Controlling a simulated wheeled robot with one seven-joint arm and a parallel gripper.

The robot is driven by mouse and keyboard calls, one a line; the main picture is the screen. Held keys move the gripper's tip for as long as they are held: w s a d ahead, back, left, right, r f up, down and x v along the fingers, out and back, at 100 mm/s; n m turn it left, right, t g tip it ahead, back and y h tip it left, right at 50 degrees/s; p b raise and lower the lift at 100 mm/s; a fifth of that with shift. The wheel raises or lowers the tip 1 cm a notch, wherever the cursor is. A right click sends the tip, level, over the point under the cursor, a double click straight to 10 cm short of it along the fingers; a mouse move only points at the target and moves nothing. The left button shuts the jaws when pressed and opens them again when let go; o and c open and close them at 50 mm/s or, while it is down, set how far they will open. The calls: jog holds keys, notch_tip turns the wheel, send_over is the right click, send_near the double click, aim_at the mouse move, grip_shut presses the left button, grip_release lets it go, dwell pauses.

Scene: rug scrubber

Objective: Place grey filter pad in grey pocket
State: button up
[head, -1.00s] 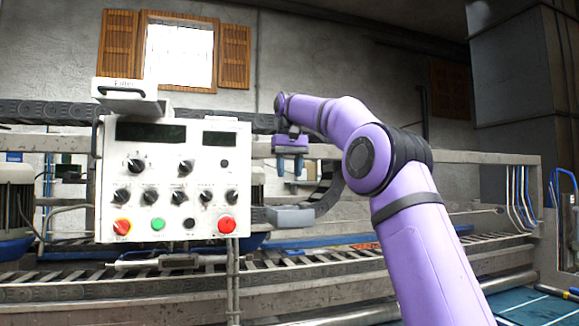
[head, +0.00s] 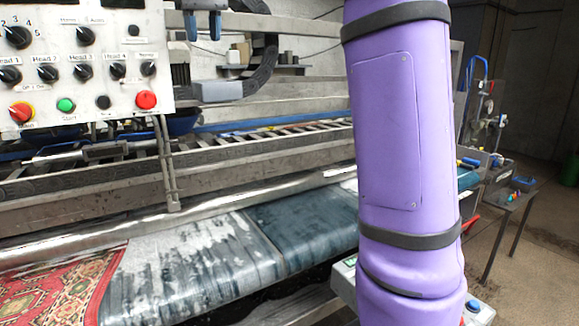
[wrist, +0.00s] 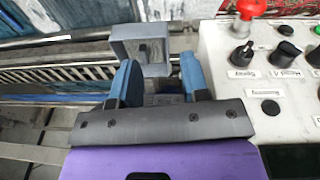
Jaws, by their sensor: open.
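A small grey box-like holder, which looks like the grey pocket (head: 220,92), sits at the right end of the control panel in the head view. It also shows in the wrist view (wrist: 124,45), with a darker grey recess facing the camera. My gripper (head: 203,30) hangs fingers down above and slightly left of it, at the head view's top edge. I cannot make out a separate grey filter pad.
The white control panel (head: 85,85) with knobs and buttons stands close beside the gripper. Metal rails and a roller track (head: 260,140) run below. A wet conveyor (head: 210,265) carries a red rug (head: 60,285). A small side table (head: 500,200) stands far right.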

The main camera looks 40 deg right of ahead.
jog(key=s+a+f+t, duration=0.1)
jog(key=s+f+t, duration=0.1)
jog(key=s+f, duration=1)
jog(key=s+a+f+n+t, duration=0.1)
jog(key=s+a+f+t, duration=0.1)
jog(key=s+f, duration=1.1)
jog(key=s, duration=0.5)
jog(key=shift+s+y, duration=0.25)
jog(key=shift+y, duration=0.15)
jog(key=shift+s+a, duration=0.1)
